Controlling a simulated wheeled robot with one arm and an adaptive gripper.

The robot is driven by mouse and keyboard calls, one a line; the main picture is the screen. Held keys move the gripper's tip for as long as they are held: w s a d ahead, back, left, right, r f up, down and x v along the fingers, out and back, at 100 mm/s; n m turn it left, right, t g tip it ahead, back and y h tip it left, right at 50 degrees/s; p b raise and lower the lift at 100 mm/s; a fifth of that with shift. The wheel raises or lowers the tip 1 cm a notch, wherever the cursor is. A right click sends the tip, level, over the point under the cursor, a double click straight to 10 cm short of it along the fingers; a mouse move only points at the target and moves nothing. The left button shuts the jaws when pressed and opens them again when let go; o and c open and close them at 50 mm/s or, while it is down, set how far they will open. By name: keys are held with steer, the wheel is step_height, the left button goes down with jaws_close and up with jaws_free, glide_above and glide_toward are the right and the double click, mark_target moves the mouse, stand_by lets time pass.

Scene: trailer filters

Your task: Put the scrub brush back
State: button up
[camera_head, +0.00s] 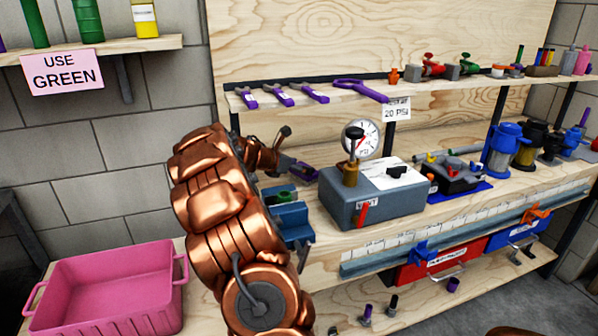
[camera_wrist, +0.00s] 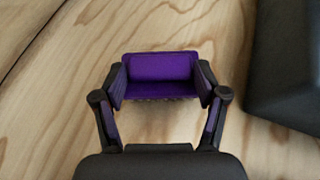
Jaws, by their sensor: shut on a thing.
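The scrub brush (camera_wrist: 160,68) is a purple block in the wrist view, with a thin row of bristles along its lower edge. My gripper (camera_wrist: 160,86) is shut on it, one finger at each end. In the head view, my gripper (camera_head: 300,166) is just beyond my copper arm, left of the grey gauge box (camera_head: 375,192); only a small purple and dark part shows there. Pale wood lies behind the brush in the wrist view. I cannot tell whether the brush touches it.
The dark box edge (camera_wrist: 285,75) is close on the right. A blue vise-like tool (camera_head: 290,218) sits nearer on the bench. Purple-handled tools (camera_head: 280,95) lie on the shelf (camera_head: 350,97) above. A pink bin (camera_head: 105,285) stands at lower left.

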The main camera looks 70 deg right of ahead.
steer(key=o, duration=1.3)
steer(key=shift+f, duration=0.1)
steer(key=shift+w+a+r, duration=0.1)
steer(key=shift+a+r, duration=0.05)
steer(key=shift+r, duration=0.15)
steer(key=p+v, duration=0.1)
steer(key=v, duration=1)
steer(key=shift+a+r, duration=0.1)
steer(key=shift+a, duration=0.15)
